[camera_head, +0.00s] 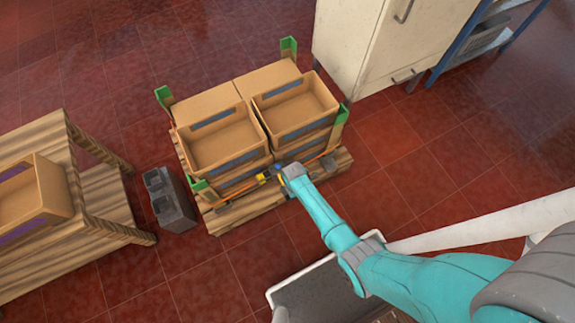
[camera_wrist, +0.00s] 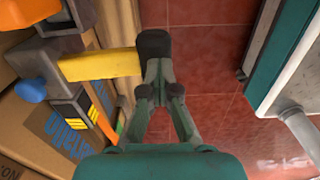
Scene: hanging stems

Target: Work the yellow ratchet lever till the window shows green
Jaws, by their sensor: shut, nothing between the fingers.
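The yellow ratchet lever (camera_wrist: 98,66) runs across the upper left of the wrist view and ends in a black grip (camera_wrist: 153,43). It shows as a small yellow spot (camera_head: 263,178) in the head view, at the front of the strapped pallet load. My gripper (camera_wrist: 158,68) is shut and empty, its fingertips right at the black grip; I cannot tell whether they touch it. In the head view my gripper (camera_head: 283,172) is just right of the lever. The ratchet's dark body (camera_wrist: 75,110) carries yellow stripes, with a blue knob (camera_wrist: 30,88) beside it. I cannot make out the window's colour.
Open cardboard boxes (camera_head: 222,145) stand stacked on a wooden pallet (camera_head: 240,223), with green corner posts (camera_head: 289,48) and an orange strap (camera_head: 236,193). A grey block (camera_head: 170,200) and wooden table (camera_head: 95,205) are left. A white cabinet (camera_head: 375,45) stands behind. Floor at right is clear.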

